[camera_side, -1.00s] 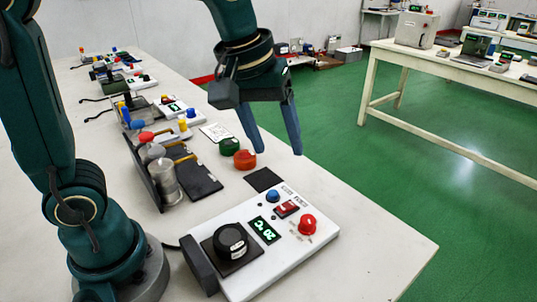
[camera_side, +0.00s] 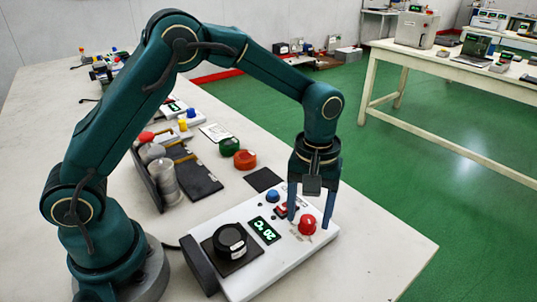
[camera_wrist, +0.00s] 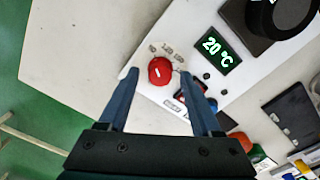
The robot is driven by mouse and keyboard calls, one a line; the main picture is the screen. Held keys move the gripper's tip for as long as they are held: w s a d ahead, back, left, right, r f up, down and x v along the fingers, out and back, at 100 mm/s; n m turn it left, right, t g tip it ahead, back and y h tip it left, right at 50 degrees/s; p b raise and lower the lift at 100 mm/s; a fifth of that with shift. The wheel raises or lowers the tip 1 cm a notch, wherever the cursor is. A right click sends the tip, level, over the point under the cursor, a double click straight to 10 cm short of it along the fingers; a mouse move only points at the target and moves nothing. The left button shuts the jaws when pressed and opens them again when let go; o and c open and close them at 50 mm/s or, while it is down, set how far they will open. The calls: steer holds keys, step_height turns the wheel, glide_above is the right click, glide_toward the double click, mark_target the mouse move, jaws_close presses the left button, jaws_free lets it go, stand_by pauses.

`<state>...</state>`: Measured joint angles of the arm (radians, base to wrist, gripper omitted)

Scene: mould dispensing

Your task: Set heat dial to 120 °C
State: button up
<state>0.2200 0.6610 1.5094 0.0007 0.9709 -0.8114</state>
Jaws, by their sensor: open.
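The red dial (camera_side: 307,225) sits on the white control box (camera_side: 262,284), near its right end. It also shows in the wrist view (camera_wrist: 160,70), with a white pointer line and small printed marks beside it. My gripper (camera_side: 309,220) points down at the dial with its jaws open and empty. In the wrist view, the fingertips (camera_wrist: 160,74) lie on either side of the dial with gaps showing. I cannot tell whether they are down at its height. The green display (camera_side: 264,230) reads 20 °C, also in the wrist view (camera_wrist: 216,45).
A black round part (camera_side: 230,240) stands on the box's left end. A blue button (camera_side: 272,196) is near the gripper; the red switch is partly hidden by a finger. Red (camera_side: 245,159) and green (camera_side: 229,147) pucks lie behind. The table is clear to the right.

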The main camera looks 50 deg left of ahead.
steer(key=shift+f, duration=0.45)
jaws_close()
steer(key=shift+m, duration=0.3)
steer(key=m, duration=0.3)
steer(key=shift+m, duration=2)
